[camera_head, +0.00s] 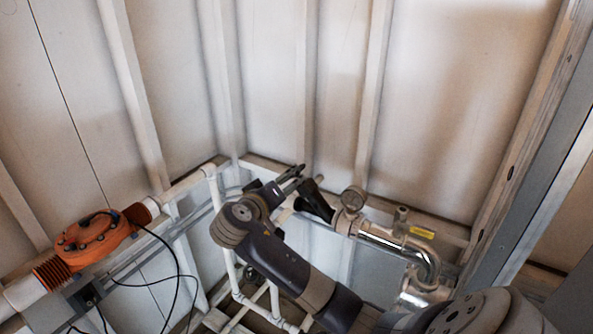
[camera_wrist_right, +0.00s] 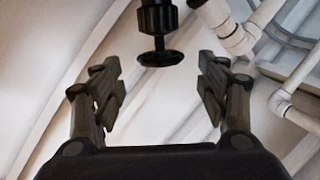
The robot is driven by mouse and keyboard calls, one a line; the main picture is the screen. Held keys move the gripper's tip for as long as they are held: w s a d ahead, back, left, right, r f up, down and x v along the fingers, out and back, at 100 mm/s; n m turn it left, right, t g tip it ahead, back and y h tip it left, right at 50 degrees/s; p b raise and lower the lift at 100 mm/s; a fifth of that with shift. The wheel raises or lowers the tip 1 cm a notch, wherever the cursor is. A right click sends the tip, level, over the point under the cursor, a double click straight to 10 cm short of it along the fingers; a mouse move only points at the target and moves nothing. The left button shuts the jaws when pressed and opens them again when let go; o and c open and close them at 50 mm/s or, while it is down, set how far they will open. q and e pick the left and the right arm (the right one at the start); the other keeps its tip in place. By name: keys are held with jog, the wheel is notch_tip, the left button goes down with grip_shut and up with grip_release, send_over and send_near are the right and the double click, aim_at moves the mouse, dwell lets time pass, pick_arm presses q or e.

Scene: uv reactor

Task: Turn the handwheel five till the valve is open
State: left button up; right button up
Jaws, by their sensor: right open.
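A black valve with a small round handwheel (camera_wrist_right: 160,58) on a short stem shows in the right wrist view. It is at the top centre, in the gap between my fingers and apart from both. My right gripper (camera_wrist_right: 160,82) is open and empty. In the head view my right gripper (camera_head: 291,180) is near the centre, beside a black valve part (camera_head: 314,201) at the left end of the metal pipe. The handwheel itself cannot be made out clearly there, and no number is readable. My left gripper is not in view.
A round gauge (camera_head: 353,198) and a shiny bent pipe (camera_head: 428,262) stand to the right of my right gripper. An orange housing (camera_head: 100,236) with black cables is at the left. White pipes (camera_head: 229,262) run below, and ribbed walls (camera_head: 275,75) close off the back.

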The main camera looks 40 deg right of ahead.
aim_at(297, 174)
jog(key=p+x, duration=0.3)
jog(key=x, duration=0.6)
jog(key=shift+s, duration=0.1)
jog(key=shift+w+d+f, duration=0.2)
jog(key=shift+d+f, duration=0.05)
jog(key=shift+d, duration=0.1)
jog(key=c, duration=0.7)
